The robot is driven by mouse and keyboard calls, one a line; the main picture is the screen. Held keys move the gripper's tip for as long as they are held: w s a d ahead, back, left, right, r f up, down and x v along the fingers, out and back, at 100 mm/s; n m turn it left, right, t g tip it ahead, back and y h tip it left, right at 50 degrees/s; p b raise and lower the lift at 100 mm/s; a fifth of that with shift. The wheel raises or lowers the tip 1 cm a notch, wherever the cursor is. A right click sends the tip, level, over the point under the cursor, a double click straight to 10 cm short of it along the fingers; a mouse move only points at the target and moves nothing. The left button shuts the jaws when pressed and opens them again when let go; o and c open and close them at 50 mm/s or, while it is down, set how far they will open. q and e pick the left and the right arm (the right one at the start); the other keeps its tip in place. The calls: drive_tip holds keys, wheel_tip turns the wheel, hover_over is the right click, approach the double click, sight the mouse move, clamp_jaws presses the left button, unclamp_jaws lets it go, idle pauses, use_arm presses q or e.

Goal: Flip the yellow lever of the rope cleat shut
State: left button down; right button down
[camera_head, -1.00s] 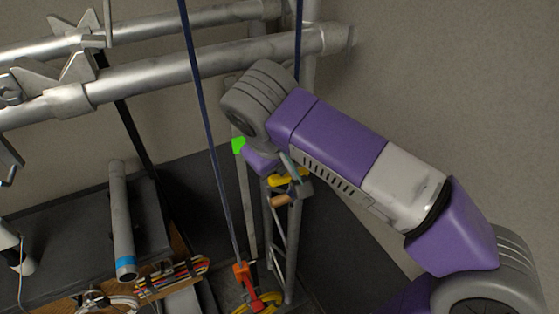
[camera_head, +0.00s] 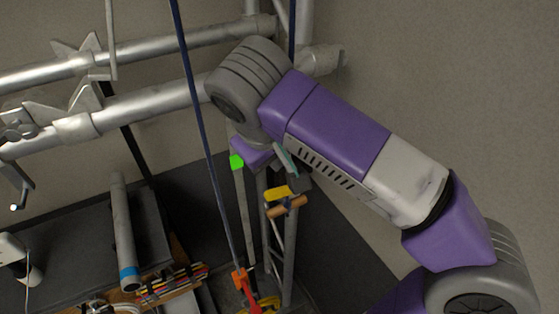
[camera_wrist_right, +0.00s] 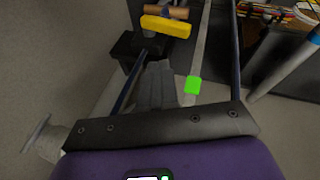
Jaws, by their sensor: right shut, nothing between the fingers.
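The yellow lever (camera_head: 277,193) of the rope cleat shows below my right gripper, beside a brown handle-like bar (camera_head: 287,207). In the right wrist view the lever (camera_wrist_right: 166,26) lies near the top, in front of the brown bar (camera_wrist_right: 165,11) and beside a dark block (camera_wrist_right: 135,46) that seems to be the cleat body. My right gripper (camera_wrist_right: 156,84) is shut and empty. Its fingers point toward the lever, with a visible gap in the picture; the exact depth is unclear. In the head view my wrist partly hides the fingers. My left gripper is not in view.
A blue rope (camera_head: 205,120) hangs left of my right arm, down to an orange fitting (camera_head: 240,280). Metal truss pipes (camera_head: 160,108) cross the upper left. A bright green marker (camera_head: 236,162) sits beside my wrist. A pipe with a blue band (camera_head: 122,230) stands at left.

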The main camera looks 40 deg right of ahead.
drive_tip(key=shift+a+v, duration=0.25)
drive_tip(key=shift+v, duration=1.2)
drive_tip(key=shift+a+v, duration=0.3)
drive_tip(key=shift+v, duration=1.1)
drive_tip(key=shift+f, duration=0.2)
